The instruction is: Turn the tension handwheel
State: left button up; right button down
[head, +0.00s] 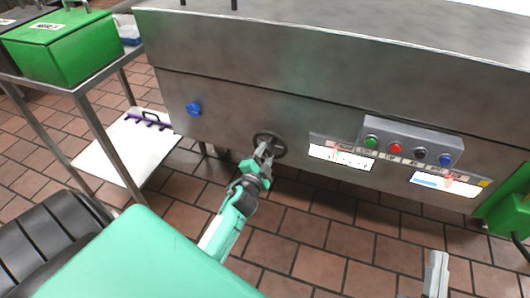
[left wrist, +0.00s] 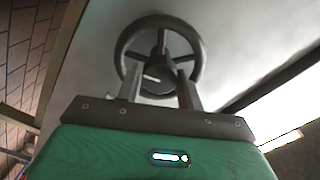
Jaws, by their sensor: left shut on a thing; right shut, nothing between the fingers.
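The tension handwheel (head: 276,140) is a dark round wheel with spokes on the front panel of the steel machine. My left gripper (head: 264,150) reaches up to it from below and is shut on part of it. In the left wrist view the handwheel (left wrist: 160,22) stands in front of the fingers, and the left gripper (left wrist: 158,85) has its two fingers at the wheel's lower half, on either side of the hub. The exact contact is hard to make out. My right gripper (head: 437,262) is low at the right of the head view, shut and empty, away from the wheel.
The steel machine (head: 230,85) fills the back. A blue knob (head: 194,109) is left of the wheel; a button box (head: 412,141) and white labels (head: 342,157) are to its right. A metal table with a green box (head: 62,45) stands at left. The tiled floor in front is open.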

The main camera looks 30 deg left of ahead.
pick_arm(q)
jog(key=shift+m, duration=1.7)
pick_arm(e)
jog(key=shift+a+f+g, duration=0.25)
jog(key=shift+f+g, duration=0.2)
jog(key=shift+f, duration=0.3)
jog(key=shift+a+f+g, duration=0.2)
jog(key=shift+f+g, duration=0.25)
jog(key=shift+f, duration=0.25)
jog(key=shift+f, duration=0.15)
pick_arm(q)
jog(key=o, duration=1)
jog(key=shift+s+d+p, duration=0.15)
jog(key=shift+s+p, duration=0.15)
jog(key=shift+s, duration=0.15)
jog(key=shift+v, duration=6.45)
pick_arm(e)
jog(key=shift+s+a+f+g, duration=0.2)
jog(key=shift+f+g, duration=0.2)
jog(key=shift+f, duration=0.2)
jog(key=shift+s+a+f+g, duration=0.1)
jog(key=shift+a+f+g, duration=0.05)
jog(key=shift+f+g, duration=0.35)
